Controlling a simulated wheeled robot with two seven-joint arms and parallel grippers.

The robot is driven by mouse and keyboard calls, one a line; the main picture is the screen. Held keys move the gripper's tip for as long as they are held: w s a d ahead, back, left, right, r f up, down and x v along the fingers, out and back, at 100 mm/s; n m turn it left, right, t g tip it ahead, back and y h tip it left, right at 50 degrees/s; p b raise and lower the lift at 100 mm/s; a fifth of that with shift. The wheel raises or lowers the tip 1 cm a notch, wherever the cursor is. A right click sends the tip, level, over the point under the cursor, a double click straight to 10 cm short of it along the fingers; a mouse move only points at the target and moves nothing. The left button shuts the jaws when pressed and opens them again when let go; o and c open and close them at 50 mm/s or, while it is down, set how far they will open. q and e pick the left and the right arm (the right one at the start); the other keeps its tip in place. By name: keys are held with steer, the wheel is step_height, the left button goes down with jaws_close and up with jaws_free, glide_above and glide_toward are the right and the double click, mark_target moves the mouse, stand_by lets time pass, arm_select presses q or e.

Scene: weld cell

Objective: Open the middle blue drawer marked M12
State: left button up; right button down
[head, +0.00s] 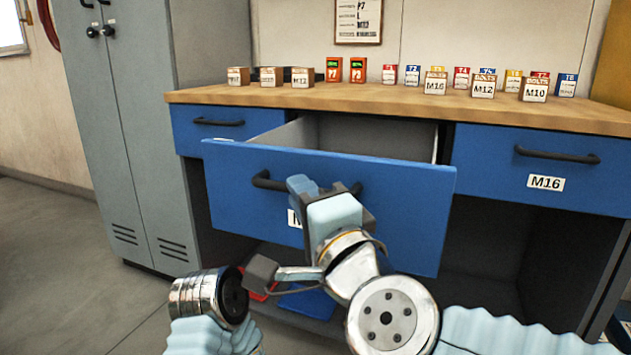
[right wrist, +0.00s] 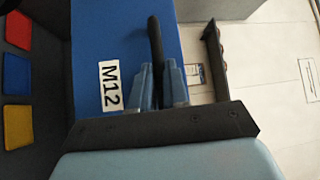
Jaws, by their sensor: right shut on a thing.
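The middle blue drawer (head: 400,205) stands pulled out from the bench, with its grey inside (head: 375,135) showing behind the front. Its black bar handle (head: 263,181) is partly covered by my right gripper (head: 308,188). In the right wrist view the gripper's fingers (right wrist: 158,85) are shut on the handle (right wrist: 154,38). The white M12 label (right wrist: 111,86) is readable there on the blue front; in the head view the gripper hides most of it. My left gripper is not in view.
The wooden bench top (head: 400,98) carries several small boxes. Closed blue drawers flank the open one, the left (head: 240,133) and the right M16 one (head: 545,187). A grey locker (head: 140,130) stands at left. Red and blue bins lie under the drawer. Floor at left is clear.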

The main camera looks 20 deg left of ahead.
steer(key=shift+s, duration=0.3)
steer(key=c, duration=1.1)
jaws_free()
steer(key=v, duration=1.3)
steer(key=shift+s+d, duration=0.2)
steer(key=shift+s, duration=0.15)
